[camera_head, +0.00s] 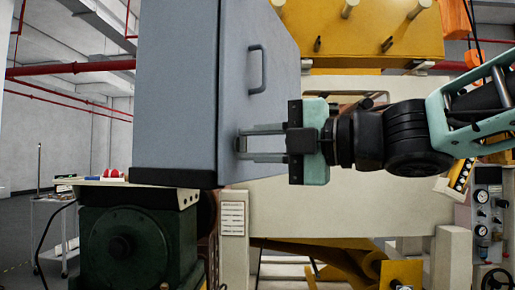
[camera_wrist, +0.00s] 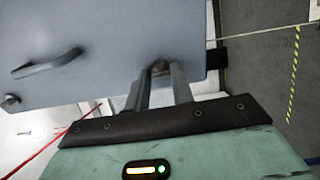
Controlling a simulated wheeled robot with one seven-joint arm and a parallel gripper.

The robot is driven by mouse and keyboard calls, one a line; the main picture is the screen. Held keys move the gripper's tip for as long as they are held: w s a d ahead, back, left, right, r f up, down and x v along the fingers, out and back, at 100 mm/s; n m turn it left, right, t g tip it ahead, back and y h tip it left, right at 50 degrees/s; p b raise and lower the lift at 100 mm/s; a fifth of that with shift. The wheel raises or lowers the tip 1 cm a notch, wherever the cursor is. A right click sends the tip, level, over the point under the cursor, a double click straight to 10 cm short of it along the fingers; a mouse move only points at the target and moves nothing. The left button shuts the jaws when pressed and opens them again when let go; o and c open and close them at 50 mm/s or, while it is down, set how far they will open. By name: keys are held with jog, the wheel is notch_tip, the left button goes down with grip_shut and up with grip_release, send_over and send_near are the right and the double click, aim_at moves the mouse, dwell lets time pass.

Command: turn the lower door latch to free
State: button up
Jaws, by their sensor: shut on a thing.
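The grey-blue door (camera_head: 265,60) fills the upper left of the head view and also shows in the wrist view (camera_wrist: 100,60). A handle (camera_head: 257,68) is fixed high on its face. My gripper (camera_head: 241,144) reaches the door's lower part from the right, level. In the wrist view its two fingers (camera_wrist: 160,80) are closed around the lower latch (camera_wrist: 160,67), a small knob near the door's edge. The fingers cover most of the latch, so its turn angle is hard to tell. Another small round latch (camera_wrist: 11,99) shows at the far left of the wrist view.
A dark green motor housing (camera_head: 135,240) stands below the door. A yellow machine frame (camera_head: 370,35) is behind, and a panel with gauges (camera_head: 485,215) is at the right. A wheeled trolley (camera_head: 55,225) stands at the left.

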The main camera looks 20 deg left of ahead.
jog(key=o, duration=1)
jog(key=d, duration=0.5)
jog(key=s+d+b, duration=0.1)
jog(key=d, duration=0.5)
jog(key=s+d+b, duration=0.1)
jog(key=d, duration=0.5)
jog(key=shift+s+d, duration=0.1)
jog(key=shift+s, duration=0.15)
